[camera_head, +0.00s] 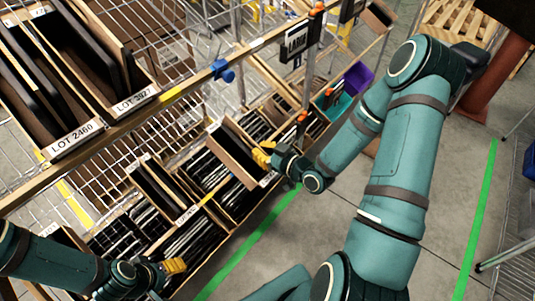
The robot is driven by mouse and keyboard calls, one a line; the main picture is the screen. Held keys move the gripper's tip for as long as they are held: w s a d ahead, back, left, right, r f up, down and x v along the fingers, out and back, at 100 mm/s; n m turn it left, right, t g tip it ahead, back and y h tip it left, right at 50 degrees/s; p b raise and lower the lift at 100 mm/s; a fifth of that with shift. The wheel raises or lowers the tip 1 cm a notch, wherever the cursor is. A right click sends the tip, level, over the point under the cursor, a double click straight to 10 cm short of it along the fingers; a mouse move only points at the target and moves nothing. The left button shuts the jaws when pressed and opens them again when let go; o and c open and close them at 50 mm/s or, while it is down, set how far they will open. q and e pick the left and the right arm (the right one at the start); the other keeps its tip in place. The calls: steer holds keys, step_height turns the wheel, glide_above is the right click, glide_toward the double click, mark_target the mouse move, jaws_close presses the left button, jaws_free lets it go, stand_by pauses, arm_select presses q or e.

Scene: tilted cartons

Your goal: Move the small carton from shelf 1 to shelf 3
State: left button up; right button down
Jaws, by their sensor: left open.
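A narrow open cardboard carton (228,150) sits tilted on the lower rack level, in the middle of the view. My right gripper (262,155), with yellow fingers, is at the right edge of this carton. The wrist and carton wall partly hide the fingers, so I cannot tell whether they grip it. My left gripper (174,266) is open at the lower left, beside cartons of dark flat items (186,243). Another narrow carton (160,187) stands left of the middle. No shelf numbers are readable, and I cannot tell which carton is the small one.
Large cartons labelled LOT 2460 (75,139) and LOT 3927 (135,101) stand on the upper level. A rail with a blue clamp (222,71) crosses above the lower cartons. Floor (300,238) lies clear in front.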

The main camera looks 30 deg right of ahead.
mark_target(241, 137)
steer(key=shift+w+r+p+x, duration=0.15)
steer(key=shift+r+x, duration=0.2)
steer(key=shift+x, duration=1.3)
steer(key=shift+r+p+x, duration=0.1)
steer(key=shift+r+x, duration=0.25)
steer(key=shift+x, duration=1.3)
steer(key=shift+w+r+p+x, duration=0.15)
steer(key=shift+r+x, duration=0.2)
steer(key=shift+x, duration=1.3)
steer(key=shift+r+x, duration=0.2)
steer(key=shift+x, duration=0.95)
steer(key=shift+r+x, duration=0.25)
steer(key=shift+x, duration=0.85)
steer(key=shift+r+x, duration=0.2)
steer(key=shift+x, duration=0.95)
steer(key=shift+w+a+f+b, duration=0.15)
steer(key=shift+w+f+b, duration=0.1)
steer(key=shift+f+b, duration=0.35)
steer(key=shift+w+a+f+b, duration=0.2)
steer(key=shift+f+b, duration=0.25)
steer(key=shift+b, duration=0.15)
steer(key=shift+w+a+f+b, duration=0.1)
steer(key=shift+w+f+b, duration=0.35)
steer(key=shift+f+b, duration=0.3)
steer(key=shift+w+a+f, duration=0.1)
steer(key=shift+w+f, duration=0.15)
steer(key=shift+f, duration=0.2)
steer(key=shift+w+a+f, duration=0.1)
steer(key=shift+w+f, duration=0.1)
steer(key=shift+f, duration=0.6)
